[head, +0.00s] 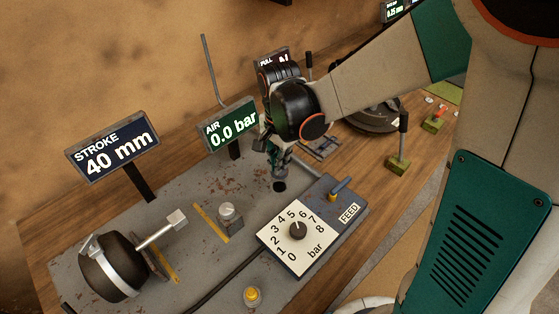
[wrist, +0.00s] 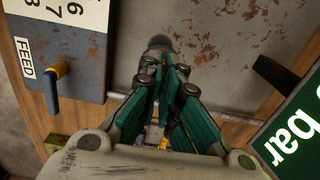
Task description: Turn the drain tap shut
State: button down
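The drain tap is not clearly marked in either view. A dark round fitting (head: 280,186) sits on the grey bench plate, directly under my gripper (head: 279,168). In the wrist view a dark, stubby fitting (wrist: 160,43) shows just beyond the fingertips of my gripper (wrist: 166,68); it may be the tap. My gripper points down at it with its fingers close together. The fingers hide where they meet the fitting, so I cannot tell whether they grip it. A lever with a yellow base (head: 339,188) stands beside the FEED label, clear of my gripper.
The AIR display (head: 231,126) reads 0.0 bar, close left of my gripper. The STROKE display (head: 113,147) reads 40 mm. A bar dial (head: 297,231) is in front. A black cylinder with a rod (head: 113,266) and a grey knob (head: 230,214) stand left.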

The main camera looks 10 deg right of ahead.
dwell(0.3)
jog(key=c, duration=1.7)
grip_release()
notch_tip(320, 180, up, 12)
jog(key=shift+s+r, duration=0.1)
jog(key=s+d+n+t, duration=0.2)
jog(key=s+d+n, duration=0.1)
jog(key=s, duration=0.1)
jog(key=s+d+n+t+b, duration=0.1)
jog(key=s+d+n+t, duration=0.1)
jog(key=s+d+n, duration=0.1)
jog(key=s+d+n+t+b, duration=0.1)
jog(key=s+d+n+t, duration=0.2)
jog(key=s+d+n, duration=0.1)
jog(key=shift+s+d+r+n, duration=0.1)
jog(key=shift+s+n, duration=0.4)
jog(key=shift+s, duration=0.4)
